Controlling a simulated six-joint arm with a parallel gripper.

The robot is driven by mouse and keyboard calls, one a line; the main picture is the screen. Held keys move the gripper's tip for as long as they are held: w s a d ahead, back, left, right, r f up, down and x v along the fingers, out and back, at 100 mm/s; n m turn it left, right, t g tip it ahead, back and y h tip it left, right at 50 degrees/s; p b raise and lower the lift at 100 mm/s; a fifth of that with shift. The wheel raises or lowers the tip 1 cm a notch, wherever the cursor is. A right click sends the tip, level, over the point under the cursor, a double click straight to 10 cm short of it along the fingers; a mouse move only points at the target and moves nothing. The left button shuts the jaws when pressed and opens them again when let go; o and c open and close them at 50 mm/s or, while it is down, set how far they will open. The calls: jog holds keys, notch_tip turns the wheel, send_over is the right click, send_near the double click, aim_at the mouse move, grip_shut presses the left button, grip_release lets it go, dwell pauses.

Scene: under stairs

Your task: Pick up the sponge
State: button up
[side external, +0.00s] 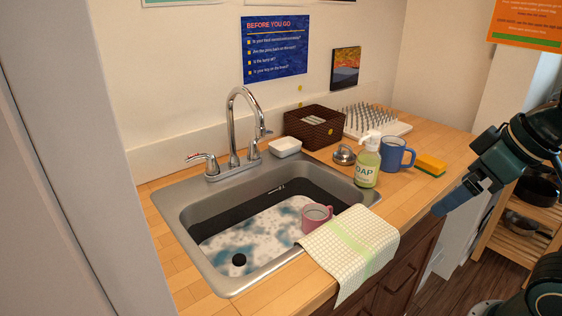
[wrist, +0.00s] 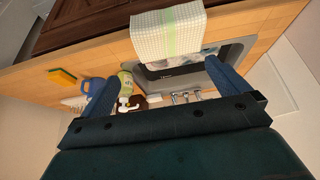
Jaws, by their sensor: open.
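The sponge (side external: 431,165) is yellow with a green side and lies on the wooden counter, right of the blue mug. It also shows in the wrist view (wrist: 63,76), at the left near the counter's edge. My gripper (side external: 452,200) is in front of the counter at the right, apart from the sponge and in the air. In the wrist view my gripper (wrist: 166,80) has its two blue fingers spread wide with nothing held between them.
A blue mug (side external: 396,154) and a soap bottle (side external: 367,165) stand left of the sponge. A drying rack (side external: 378,124) and a brown basket (side external: 314,127) are behind. A checked towel (side external: 352,246) hangs over the sink's front edge; a pink mug (side external: 315,217) is in the sink (side external: 180,212).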

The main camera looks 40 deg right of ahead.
jog(key=w+d+r+n+g+h, duration=0.1)
jog(key=w+d+r+n, duration=0.2)
jog(key=w+d, duration=0.15)
jog(key=w+d+r+n+g, duration=0.1)
jog(key=w+d+r+n, duration=0.15)
jog(key=w, duration=0.35)
jog(key=n+g+y, duration=0.1)
jog(key=n+g, duration=0.3)
jog(key=n, duration=0.8)
send_over(432, 161)
notch_tip(432, 161, down, 11)
jog(key=shift+d+f, duration=0.15)
jog(key=shift+f, duration=4.3)
jog(key=shift+f, duration=0.1)
